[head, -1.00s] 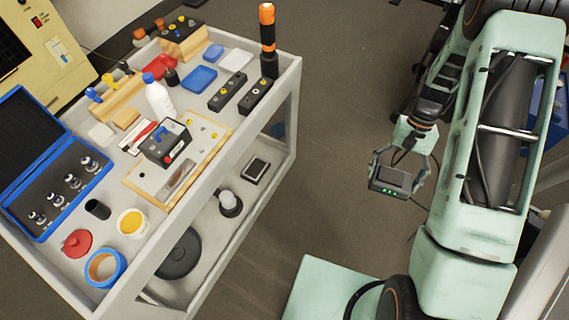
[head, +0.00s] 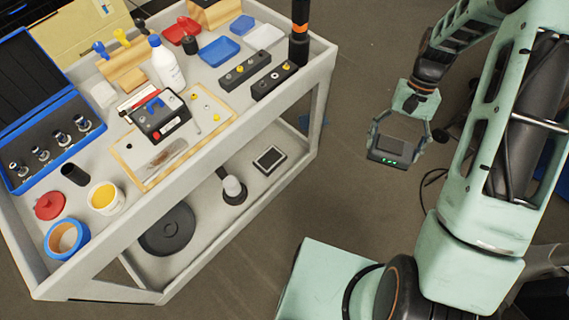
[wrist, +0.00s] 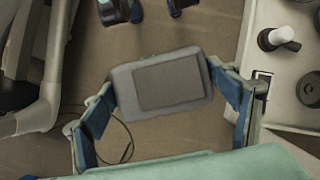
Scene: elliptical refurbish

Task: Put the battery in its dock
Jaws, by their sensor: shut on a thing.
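The battery looks to be the dark grey box (head: 388,146) with a row of small green lights on its front edge. My gripper (head: 399,142) is shut on it, one finger at each end, and holds it in the air to the right of the cart. In the wrist view the battery (wrist: 168,86) lies between the two blue-padded fingers, its flat panelled face toward the camera. I cannot tell for certain which thing is the dock. A black device (head: 160,117) with a blue lever and a red part sits on the wooden board on the cart top.
The grey cart (head: 226,139) holds a white bottle (head: 166,64), blue trays, an orange-banded cylinder (head: 299,30) and an open blue case (head: 48,140). Its lower shelf carries a black disc (head: 166,230) and a small dark rectangular device (head: 269,159). Open floor lies between cart and gripper.

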